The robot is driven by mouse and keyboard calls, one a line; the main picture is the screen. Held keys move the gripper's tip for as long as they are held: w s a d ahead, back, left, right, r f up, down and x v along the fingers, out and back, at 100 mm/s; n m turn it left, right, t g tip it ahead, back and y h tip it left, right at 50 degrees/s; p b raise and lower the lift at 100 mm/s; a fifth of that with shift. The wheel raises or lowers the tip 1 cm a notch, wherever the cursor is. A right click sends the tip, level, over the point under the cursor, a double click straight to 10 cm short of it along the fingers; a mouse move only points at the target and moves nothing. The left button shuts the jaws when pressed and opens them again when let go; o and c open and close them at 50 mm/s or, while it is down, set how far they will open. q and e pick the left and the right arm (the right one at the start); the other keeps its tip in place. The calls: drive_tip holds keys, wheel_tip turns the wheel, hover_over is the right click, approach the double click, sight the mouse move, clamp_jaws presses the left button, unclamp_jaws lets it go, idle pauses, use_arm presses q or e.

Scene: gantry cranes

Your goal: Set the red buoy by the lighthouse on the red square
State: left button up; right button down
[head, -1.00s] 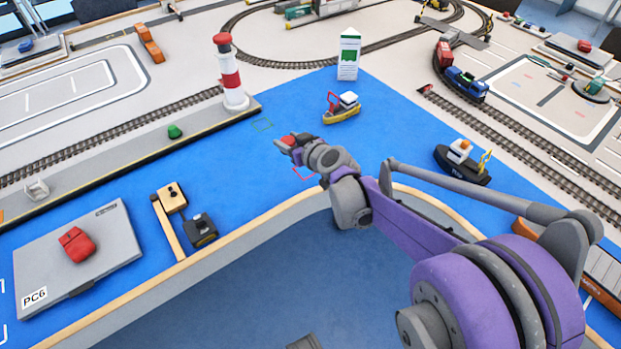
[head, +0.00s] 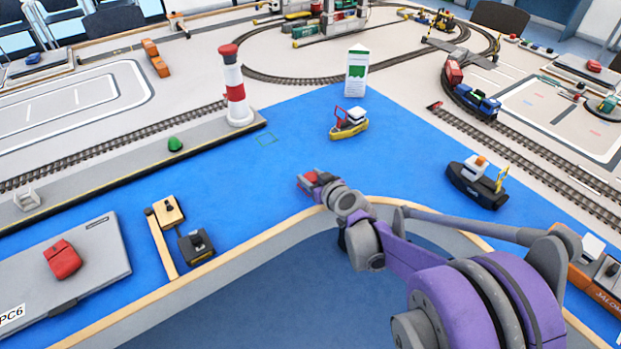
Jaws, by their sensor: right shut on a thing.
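My right gripper (head: 318,182) is low over the blue water surface, in front of the yellow boat. It is shut on a small red thing, the red buoy (head: 306,181), which shows at its tips. I cannot tell if the buoy touches the surface. The red square is not clearly seen now; the gripper and buoy cover its area. The red-and-white lighthouse (head: 235,90) stands upright at the end of the grey quay, up and left of the gripper. My left gripper is not in view.
A green buoy (head: 175,144) sits on the quay. A yellow boat (head: 349,124) and a black boat (head: 477,183) are on the blue. A wooden-edged rim (head: 260,231) borders the near side. Blue left of the gripper is clear.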

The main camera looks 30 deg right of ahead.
drive_tip(key=shift+f, duration=0.1)
drive_tip(key=shift+c, duration=1.6)
unclamp_jaws()
